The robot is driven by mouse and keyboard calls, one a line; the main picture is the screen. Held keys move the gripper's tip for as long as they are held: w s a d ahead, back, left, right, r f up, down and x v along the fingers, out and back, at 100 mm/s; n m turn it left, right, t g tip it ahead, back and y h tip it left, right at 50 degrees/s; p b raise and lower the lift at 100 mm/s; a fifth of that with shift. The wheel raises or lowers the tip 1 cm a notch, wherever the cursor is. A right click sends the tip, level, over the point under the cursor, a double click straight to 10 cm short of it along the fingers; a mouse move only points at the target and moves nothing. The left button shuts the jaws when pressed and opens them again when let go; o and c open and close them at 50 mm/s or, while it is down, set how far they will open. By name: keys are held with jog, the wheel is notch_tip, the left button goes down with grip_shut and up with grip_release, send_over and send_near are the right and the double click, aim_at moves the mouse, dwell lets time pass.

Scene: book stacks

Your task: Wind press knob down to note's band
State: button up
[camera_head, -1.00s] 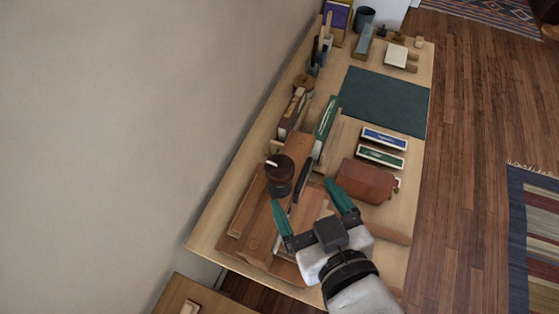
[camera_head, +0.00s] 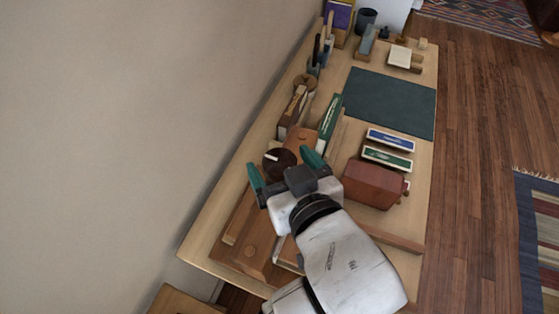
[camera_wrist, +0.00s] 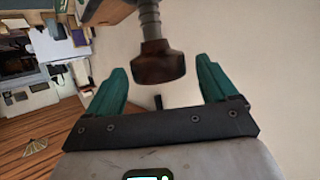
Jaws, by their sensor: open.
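The press knob (camera_head: 279,162) is dark brown and round with a white mark on top, at the press on the table's near left part. In the wrist view the knob (camera_wrist: 157,68) sits on a grey threaded screw. My gripper (camera_head: 278,159) has teal fingers, open on either side of the knob. In the wrist view a gap shows between the knob and each finger, and my gripper (camera_wrist: 160,66) is not closed on it. The press's wooden beam (camera_head: 247,250) runs below the knob. I cannot make out the note or its band; my arm covers part of the press.
A red-brown box-like block (camera_head: 371,184) lies right of my gripper. A green-spined book (camera_head: 329,122) stands behind the press. Blue and green boxes (camera_head: 390,140) lie to the right. A dark green mat (camera_head: 392,101) leaves flat room farther back. The wall (camera_head: 120,140) is close on the left.

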jog(key=shift+x, duration=0.8)
jog(key=c, duration=1)
jog(key=shift+m+t+h, duration=0.3)
jog(key=shift+m+h, duration=0.1)
jog(key=m+h+b, duration=0.1)
jog(key=m+h, duration=0.3)
jog(key=h, duration=0.1)
jog(key=shift+w+m+t+h, duration=0.1)
jog(key=shift+m+t+h, duration=0.2)
jog(key=shift+m+t, duration=0.1)
jog(key=m+g+h+b, duration=0.1)
jog(key=m+h, duration=0.2)
jog(key=shift+r+h, duration=0.1)
jog(key=shift+h, duration=0.3)
jog(key=shift+r+m+g+h+b, duration=0.1)
jog(key=shift+m+g+h+b, duration=0.5)
jog(key=shift+m+h, duration=0.95)
jog(key=shift+m, duration=0.25)
